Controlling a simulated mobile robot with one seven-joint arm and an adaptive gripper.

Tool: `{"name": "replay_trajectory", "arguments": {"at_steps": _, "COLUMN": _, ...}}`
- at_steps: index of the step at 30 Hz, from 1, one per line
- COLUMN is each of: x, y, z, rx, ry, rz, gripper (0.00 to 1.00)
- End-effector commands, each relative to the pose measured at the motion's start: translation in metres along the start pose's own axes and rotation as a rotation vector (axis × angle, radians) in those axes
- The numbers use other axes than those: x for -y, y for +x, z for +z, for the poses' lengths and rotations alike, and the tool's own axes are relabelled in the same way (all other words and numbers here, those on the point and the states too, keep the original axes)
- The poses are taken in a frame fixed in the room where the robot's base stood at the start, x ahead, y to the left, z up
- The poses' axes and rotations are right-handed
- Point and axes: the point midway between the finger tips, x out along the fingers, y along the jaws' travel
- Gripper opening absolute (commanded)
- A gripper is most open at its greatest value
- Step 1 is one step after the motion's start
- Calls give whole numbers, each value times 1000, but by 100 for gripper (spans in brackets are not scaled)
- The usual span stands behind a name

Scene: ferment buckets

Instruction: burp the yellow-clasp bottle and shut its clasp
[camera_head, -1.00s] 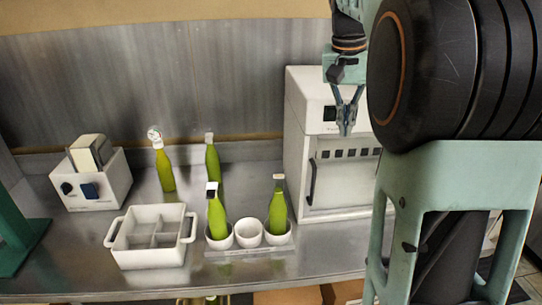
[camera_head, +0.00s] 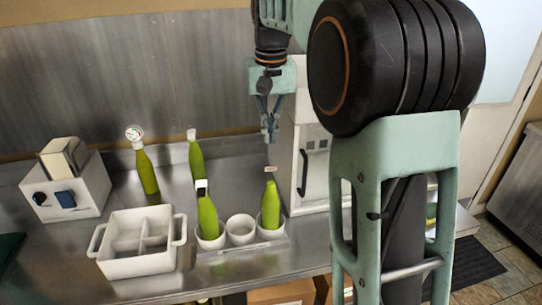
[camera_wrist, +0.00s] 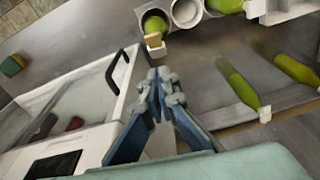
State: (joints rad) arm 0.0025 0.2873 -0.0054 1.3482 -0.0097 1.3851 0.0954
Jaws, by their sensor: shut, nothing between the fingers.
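Several green bottles are in view. One bottle (camera_head: 270,207) stands in the right cup of a white three-cup rack (camera_head: 240,252). Its top (camera_wrist: 153,41) looks tan-yellow in the wrist view, which fits the yellow clasp; I cannot tell whether that clasp is open or shut. Another bottle (camera_head: 208,218) stands in the left cup; the middle cup (camera_head: 240,229) is empty. My gripper (camera_head: 270,137) is shut and empty, pointing down. It appears just above the right-cup bottle in the head view and clear of it in the wrist view (camera_wrist: 165,82).
Two more bottles (camera_head: 147,172) (camera_head: 196,160) stand behind the rack. A white divided tray (camera_head: 140,264) and a white box with a dark-blue front piece (camera_head: 88,200) are at left. A white appliance (camera_head: 284,150) stands right of the rack, close to my gripper.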

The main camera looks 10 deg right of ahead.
Motion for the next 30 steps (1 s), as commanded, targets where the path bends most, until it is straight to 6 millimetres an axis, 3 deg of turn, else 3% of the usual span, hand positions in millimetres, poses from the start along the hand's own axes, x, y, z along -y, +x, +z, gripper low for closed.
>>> {"name": "replay_trajectory", "arguments": {"at_steps": 2, "x": 0, "y": 19, "z": 1, "rx": 4, "ry": 1, "rz": 1, "gripper": 0}}
{"name": "replay_trajectory", "arguments": {"at_steps": 9, "x": 0, "y": 36, "z": 20, "rx": 1, "ry": 0, "rz": 0, "gripper": 0}}
{"name": "replay_trajectory", "arguments": {"at_steps": 30, "x": 0, "y": 45, "z": 27, "rx": -5, "ry": 0, "rz": 0, "gripper": 0}}
